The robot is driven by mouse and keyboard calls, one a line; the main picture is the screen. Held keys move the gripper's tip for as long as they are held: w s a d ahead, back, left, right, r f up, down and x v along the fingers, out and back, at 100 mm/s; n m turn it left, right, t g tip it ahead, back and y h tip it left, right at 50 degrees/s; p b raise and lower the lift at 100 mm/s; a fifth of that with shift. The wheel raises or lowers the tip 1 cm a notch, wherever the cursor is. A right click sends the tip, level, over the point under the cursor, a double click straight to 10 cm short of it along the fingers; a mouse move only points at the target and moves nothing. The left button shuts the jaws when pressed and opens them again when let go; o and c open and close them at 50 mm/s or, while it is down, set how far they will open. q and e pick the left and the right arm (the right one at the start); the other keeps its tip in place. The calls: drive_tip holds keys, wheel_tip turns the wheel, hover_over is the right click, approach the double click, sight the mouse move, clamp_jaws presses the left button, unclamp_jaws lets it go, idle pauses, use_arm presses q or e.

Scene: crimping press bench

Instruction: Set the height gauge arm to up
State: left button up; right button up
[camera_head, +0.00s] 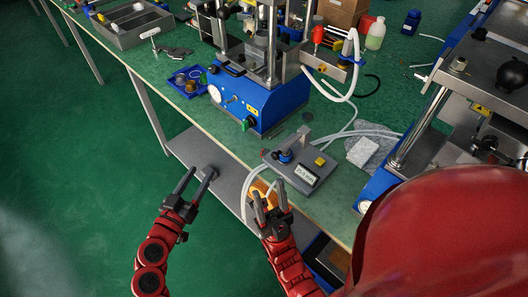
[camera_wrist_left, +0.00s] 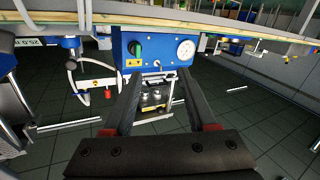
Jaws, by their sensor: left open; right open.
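The height gauge (camera_head: 300,170) sits near the front edge of the green bench in the head view. It has a flat grey base, a digital display (camera_head: 306,174), a yellow block (camera_head: 320,161) and a dark blue knob (camera_head: 285,156). A light grey bar (camera_head: 300,137) stands at its back; the exact position of the gauge arm is too small to tell. My left gripper (camera_head: 200,174) is open and empty, left of the gauge beyond the bench edge. Its spread fingers show in the left wrist view (camera_wrist_left: 162,85). My right gripper (camera_head: 268,196) is open, just in front-left of the gauge, touching nothing I can make out.
A blue press (camera_head: 257,98) stands behind the gauge, with white hoses running to the right. A second press (camera_head: 455,105) stands at right. A blue tray (camera_head: 190,83) with small parts lies at left. A grey shelf (camera_head: 205,152) is below the bench.

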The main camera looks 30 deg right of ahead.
sight(278, 154)
use_arm(q)
drive_tip(key=s+d+r+m+g+h, duration=0.35)
drive_tip(key=s+d+m+g, duration=0.3)
drive_tip(key=s, duration=0.35)
drive_tip(key=shift+m+h, duration=0.35)
drive_tip(key=shift+h, duration=0.1)
drive_tip(key=p+x, duration=0.1)
drive_tip(key=x, duration=0.4)
drive_tip(key=p+x, duration=0.1)
drive_tip(key=x, duration=0.5)
drive_tip(key=p+x, duration=0.1)
drive_tip(key=x, duration=0.5)
drive_tip(key=shift+w+f, duration=0.1)
drive_tip(key=shift+w, duration=0.25)
drive_tip(key=shift+c, duration=0.3)
clamp_jaws()
